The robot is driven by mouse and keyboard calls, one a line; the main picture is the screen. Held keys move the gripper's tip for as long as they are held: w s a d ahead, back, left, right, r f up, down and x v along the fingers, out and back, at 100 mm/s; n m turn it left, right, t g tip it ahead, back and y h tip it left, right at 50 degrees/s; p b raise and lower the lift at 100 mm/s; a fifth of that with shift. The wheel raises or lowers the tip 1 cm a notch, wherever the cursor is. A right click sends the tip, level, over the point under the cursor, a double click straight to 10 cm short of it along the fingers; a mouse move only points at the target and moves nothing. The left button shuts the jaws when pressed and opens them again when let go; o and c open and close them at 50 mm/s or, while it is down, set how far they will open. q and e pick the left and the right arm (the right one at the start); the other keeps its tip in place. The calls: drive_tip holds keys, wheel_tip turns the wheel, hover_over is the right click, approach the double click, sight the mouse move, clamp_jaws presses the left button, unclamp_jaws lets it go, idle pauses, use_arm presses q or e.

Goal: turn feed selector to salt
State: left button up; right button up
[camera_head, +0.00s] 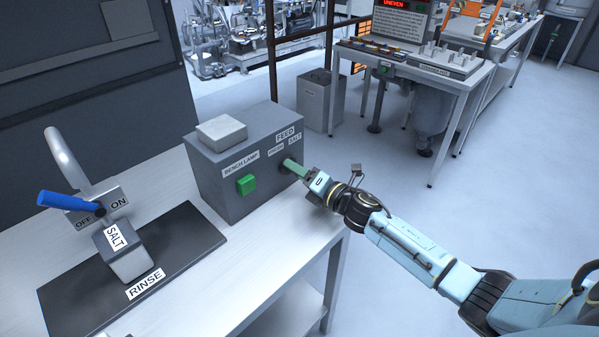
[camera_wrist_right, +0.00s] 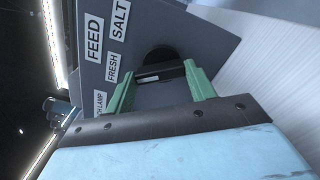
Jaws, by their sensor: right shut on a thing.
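The feed selector (camera_wrist_right: 158,55) is a dark round knob with a black bar on the grey control box (camera_head: 230,195). In the right wrist view it sits beside the FRESH label (camera_wrist_right: 112,67) and the SALT label (camera_wrist_right: 120,20), with FEED beyond them. My right gripper (camera_head: 293,168) reaches the box's front face from the right. Its green fingers are shut on the selector's bar, one on each side. In the head view the fingers hide most of the selector. Which label the bar points to, I cannot tell. My left gripper is not in view.
A green button (camera_head: 246,184) under BENCH LAMP is left of the selector. A tap with a blue lever (camera_head: 68,203) and a SALT-labelled block (camera_head: 128,257) stand on the dark RINSE mat (camera_head: 195,235). The bench top in front of the box is clear.

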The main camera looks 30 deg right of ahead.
drive_tip(key=m+p, duration=0.1)
drive_tip(key=m, duration=0.2)
drive_tip(key=shift+r, duration=0.1)
drive_tip(key=m+p, duration=0.1)
drive_tip(key=m, duration=0.3)
drive_tip(key=shift+d+p, duration=0.1)
drive_tip(key=shift+p, duration=0.3)
drive_tip(key=m+p, duration=0.1)
drive_tip(key=m, duration=0.2)
drive_tip(key=shift+m, duration=0.3)
drive_tip(key=shift+m+p, duration=0.5)
drive_tip(key=shift+m, duration=0.9)
drive_tip(key=o, duration=1)
drive_tip(key=shift+d, duration=0.1)
